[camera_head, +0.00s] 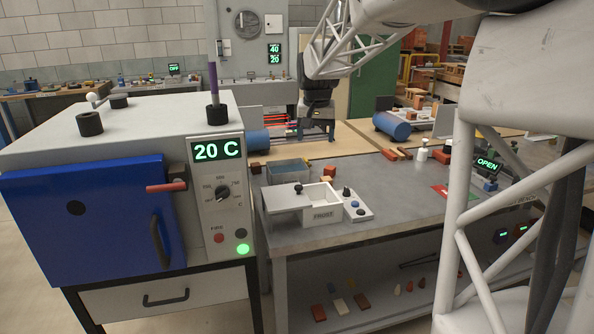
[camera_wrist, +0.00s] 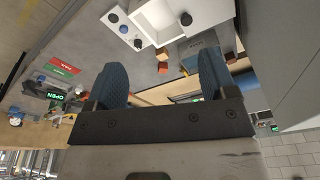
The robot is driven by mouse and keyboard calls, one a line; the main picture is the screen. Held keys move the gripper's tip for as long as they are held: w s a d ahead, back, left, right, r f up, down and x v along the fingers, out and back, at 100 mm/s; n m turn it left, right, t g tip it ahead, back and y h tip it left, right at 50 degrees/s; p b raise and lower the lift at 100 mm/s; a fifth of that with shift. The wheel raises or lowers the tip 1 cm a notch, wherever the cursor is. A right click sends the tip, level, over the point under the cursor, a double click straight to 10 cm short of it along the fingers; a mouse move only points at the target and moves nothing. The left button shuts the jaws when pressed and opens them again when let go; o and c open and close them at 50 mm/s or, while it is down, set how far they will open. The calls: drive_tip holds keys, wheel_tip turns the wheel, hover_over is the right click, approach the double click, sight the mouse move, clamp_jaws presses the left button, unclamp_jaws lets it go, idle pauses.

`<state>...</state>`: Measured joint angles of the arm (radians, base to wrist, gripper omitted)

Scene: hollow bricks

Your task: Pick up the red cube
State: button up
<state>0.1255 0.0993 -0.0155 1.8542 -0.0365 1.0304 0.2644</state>
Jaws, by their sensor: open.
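A small red cube (camera_head: 329,170) sits on the grey worktop behind the FROST box, touching or close to an orange block (camera_head: 326,179). In the wrist view the red cube (camera_wrist: 163,67) lies between my fingers in the picture, beside the orange block (camera_wrist: 161,54). A second dark red block (camera_head: 255,168) stands left of the blue-grey tray; it also shows in the wrist view (camera_wrist: 230,58). I cannot tell for certain which one is the task's cube. My gripper (camera_head: 318,137) is open and empty, above and beyond the worktop; its two blue-grey fingers (camera_wrist: 163,62) stand wide apart.
The white FROST box (camera_head: 323,214) with knobs stands at the worktop's front. The tray (camera_head: 288,171) lies behind it. A furnace with a blue door (camera_head: 100,225) stands left. A blue cylinder (camera_head: 391,125) and several blocks lie farther right. The worktop's middle is clear.

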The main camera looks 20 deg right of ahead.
drive_tip(key=w+d+f+m, duration=0.1)
drive_tip(key=w+d+f, duration=0.1)
drive_tip(key=w, duration=0.4)
drive_tip(key=w+d+f, duration=0.1)
drive_tip(key=w+d, duration=0.2)
drive_tip(key=w, duration=0.3)
drive_tip(key=m+g, duration=0.1)
drive_tip(key=m, duration=0.3)
hover_over(330, 167)
drive_tip(key=s+a, duration=0.1)
drive_tip(key=s, duration=0.1)
wheel_tip(330, 167, down, 22)
drive_tip(key=shift+w+f, duration=0.15)
drive_tip(key=shift+f, duration=0.1)
drive_tip(key=shift+w+d+f, duration=0.25)
drive_tip(key=shift+f, duration=0.1)
drive_tip(key=shift+w+f, duration=0.1)
drive_tip(key=shift+f, duration=1.2)
drive_tip(key=shift+f, duration=0.15)
drive_tip(key=shift+w+d+f, duration=0.1)
drive_tip(key=shift+w+f, duration=0.05)
drive_tip(key=shift+f, duration=1.1)
drive_tip(key=shift+w+d+f, duration=0.1)
drive_tip(key=shift+w+f, duration=0.05)
drive_tip(key=shift+f, duration=1.05)
